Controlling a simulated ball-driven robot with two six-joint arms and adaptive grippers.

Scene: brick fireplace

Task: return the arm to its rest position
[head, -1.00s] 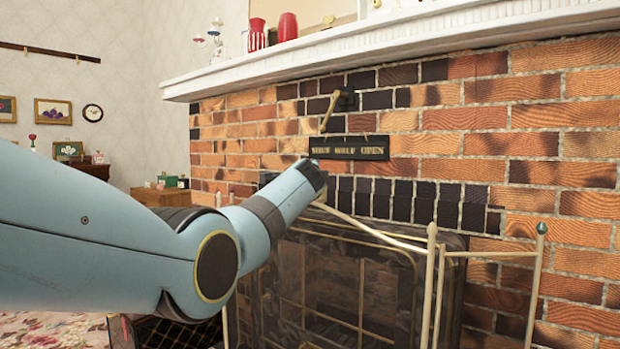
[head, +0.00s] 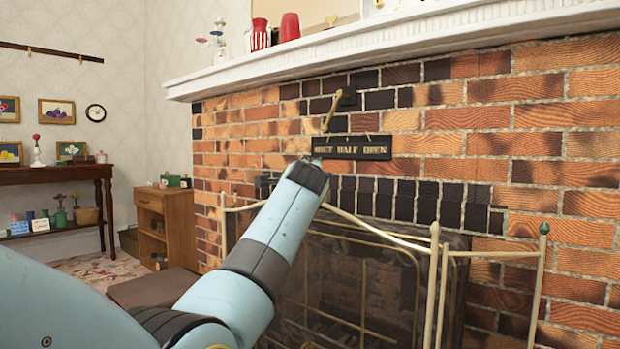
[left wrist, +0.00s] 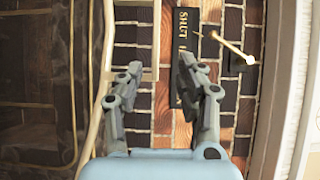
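My left arm (head: 240,270) comes in from the lower left of the head view, and its wrist end points at the brick wall just below the sign. In the left wrist view my left gripper (left wrist: 160,66) has its two fingers spread, with only brick and part of the sign between them. Its fingers are hidden behind the wrist in the head view. A brass damper lever (head: 332,112) hangs from a black mount above the sign; it also shows in the left wrist view (left wrist: 233,46), apart from the fingers. My right gripper is in neither view.
A black sign (head: 351,147) hangs on the bricks. A brass-framed fire screen (head: 435,275) stands before the fireplace under my forearm. A white mantel (head: 400,40) juts out above. A wooden cabinet (head: 150,220) and dark table (head: 50,177) stand at left.

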